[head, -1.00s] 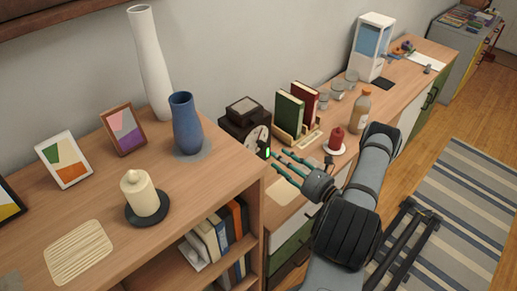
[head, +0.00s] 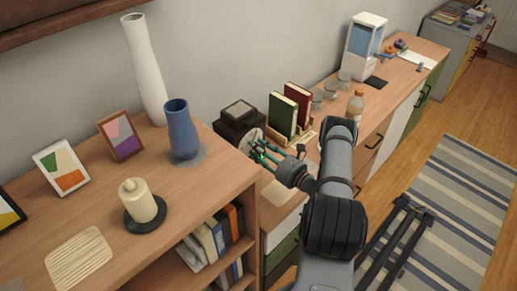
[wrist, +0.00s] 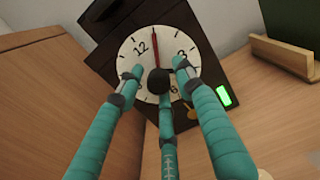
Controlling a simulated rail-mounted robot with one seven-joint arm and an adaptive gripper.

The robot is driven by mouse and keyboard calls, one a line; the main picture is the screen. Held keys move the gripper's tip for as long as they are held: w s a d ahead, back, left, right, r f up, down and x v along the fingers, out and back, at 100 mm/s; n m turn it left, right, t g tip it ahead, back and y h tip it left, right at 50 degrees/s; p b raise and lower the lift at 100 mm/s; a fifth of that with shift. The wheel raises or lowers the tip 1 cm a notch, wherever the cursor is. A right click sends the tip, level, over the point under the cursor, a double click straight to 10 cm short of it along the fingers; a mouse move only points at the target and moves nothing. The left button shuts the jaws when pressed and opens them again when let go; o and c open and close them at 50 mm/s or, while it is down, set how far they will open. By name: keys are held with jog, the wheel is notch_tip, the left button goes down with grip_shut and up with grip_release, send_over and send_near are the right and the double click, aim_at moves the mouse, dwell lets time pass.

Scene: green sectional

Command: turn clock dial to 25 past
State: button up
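The clock (head: 233,130) is a dark box with a white face, standing on the lower sideboard; in the wrist view its face (wrist: 130,62) fills the upper middle. It appears tilted there, with 12 at upper left and 3 at upper right. A red hand (wrist: 154,42) points up, a little past the 12. A round black knob (wrist: 159,80) sits at the centre. My gripper (head: 261,152) has three teal fingers, spread open in front of the face around the knob. Gaps show between fingertips and knob; whether the tips touch the face I cannot tell. The fingers partly cover the lower numerals.
A green light (wrist: 224,95) glows on the clock's right side. Books (head: 290,112) in a wooden holder stand just right of the clock. A blue vase (head: 182,130) stands on the higher shelf to the left. Glasses and a bottle (head: 355,105) stand farther right.

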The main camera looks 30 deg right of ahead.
grip_shut()
jog(key=shift+s+f+m+b, duration=0.15)
jog(key=shift+m+b, duration=0.2)
jog(key=shift+m, duration=0.25)
dwell(0.6)
jog(key=m+b, duration=0.1)
jog(key=m, duration=0.2)
jog(key=shift+f, duration=0.1)
jog(key=m+b, duration=0.2)
jog(key=m, duration=0.4)
jog(key=shift+a+b, duration=0.1)
jog(key=shift+b, duration=0.25)
jog(key=m+b, duration=0.1)
jog(key=m, duration=0.5)
jog(key=shift+a+m, duration=0.1)
jog(key=shift+m, duration=0.3)
jog(key=m, duration=0.6)
jog(key=shift+r+m, duration=0.25)
jog(key=shift+m, duration=0.05)
jog(key=shift+o, duration=0.9)
grip_release()
jog(key=shift+r, duration=0.1)
jog(key=shift+o, duration=0.3)
